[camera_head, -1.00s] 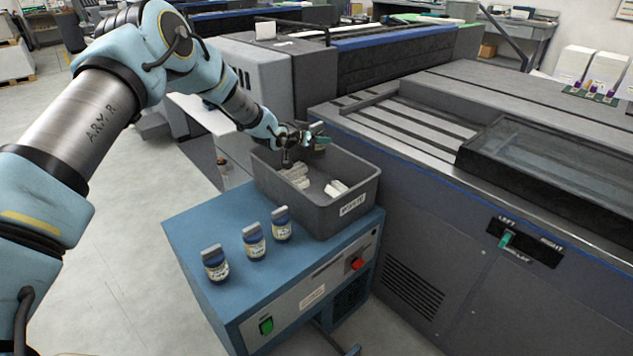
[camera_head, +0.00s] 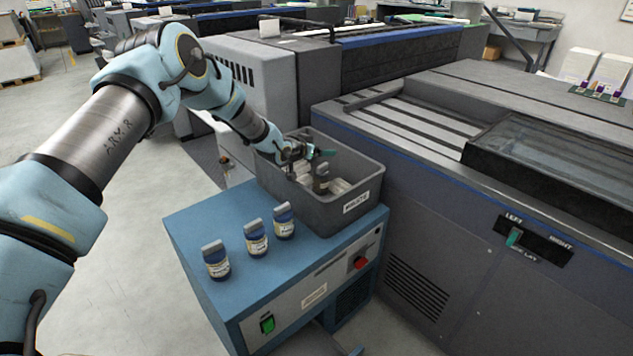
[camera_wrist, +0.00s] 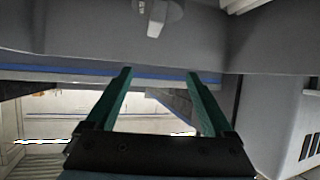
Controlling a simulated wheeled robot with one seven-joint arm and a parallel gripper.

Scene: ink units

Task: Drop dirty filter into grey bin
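The grey bin (camera_head: 318,215) stands on the blue cabinet and has a white label on its front. The dirty filter (camera_head: 321,180), dark with a grey top, shows inside the bin among pale pieces; I cannot tell whether it touches the bin floor. What looks like the same filter shows at the top of the wrist view (camera_wrist: 157,14), beyond my fingers. My gripper (camera_head: 318,154) is over the bin's left part, near the rim. In the wrist view its teal fingers (camera_wrist: 159,75) are spread with nothing between them.
Three blue filters with grey tops (camera_head: 257,238) stand in a row on the blue cabinet (camera_head: 205,235), in front of the bin. Pale white pieces (camera_head: 338,187) lie in the bin. A large grey press (camera_head: 440,220) stands close on the right, with a left-right switch (camera_head: 515,237).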

